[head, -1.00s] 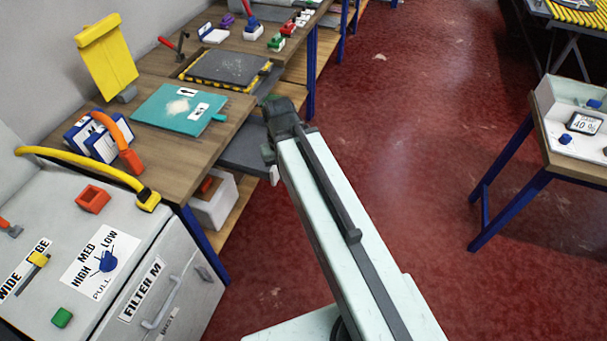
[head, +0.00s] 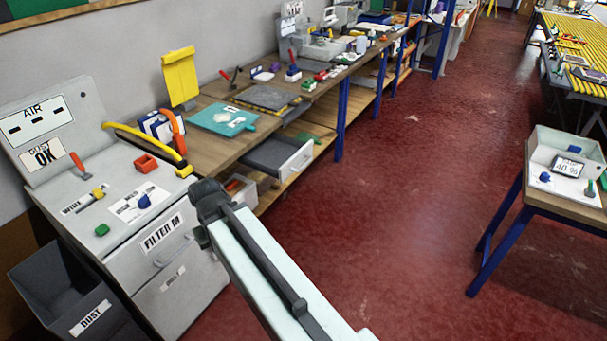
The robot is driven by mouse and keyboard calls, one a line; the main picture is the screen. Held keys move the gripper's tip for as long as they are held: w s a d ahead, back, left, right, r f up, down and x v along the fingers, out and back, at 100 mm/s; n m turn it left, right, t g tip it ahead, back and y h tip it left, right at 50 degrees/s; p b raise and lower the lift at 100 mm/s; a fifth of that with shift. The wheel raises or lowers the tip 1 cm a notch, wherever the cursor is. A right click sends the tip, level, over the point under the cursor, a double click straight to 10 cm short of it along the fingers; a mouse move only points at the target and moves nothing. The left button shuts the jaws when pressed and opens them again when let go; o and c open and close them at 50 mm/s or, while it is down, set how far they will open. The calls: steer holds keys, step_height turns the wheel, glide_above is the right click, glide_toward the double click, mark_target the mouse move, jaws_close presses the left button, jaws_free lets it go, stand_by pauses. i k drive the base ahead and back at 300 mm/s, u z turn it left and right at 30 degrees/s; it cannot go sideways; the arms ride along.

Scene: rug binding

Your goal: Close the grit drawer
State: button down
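A grey drawer (head: 296,165) with a pale front and a handle stands pulled out from under the wooden bench, past its front edge. Its dark inside looks empty. No grit label can be read on it. My gripper (head: 204,212) is at the end of my pale arm, to the left of the drawer and nearer to me, in front of the grey cabinet's right side. It looks apart from the drawer. Its fingers are dark and seen from behind, so their opening is hidden.
The grey cabinet (head: 170,262) with a FILTER M panel stands at left, with a dust bin (head: 70,298) beside it. The wooden bench (head: 205,148) holds a teal board (head: 222,118) and a dark plate. A small table (head: 560,202) stands at right. The red floor between is clear.

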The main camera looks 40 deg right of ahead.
mark_target(278, 157)
steer(key=i, duration=1.4)
steer(key=z, duration=0.35)
steer(key=k, duration=0.85)
steer(key=z, duration=0.2)
steer(key=i, duration=0.85)
steer(key=u, duration=0.05)
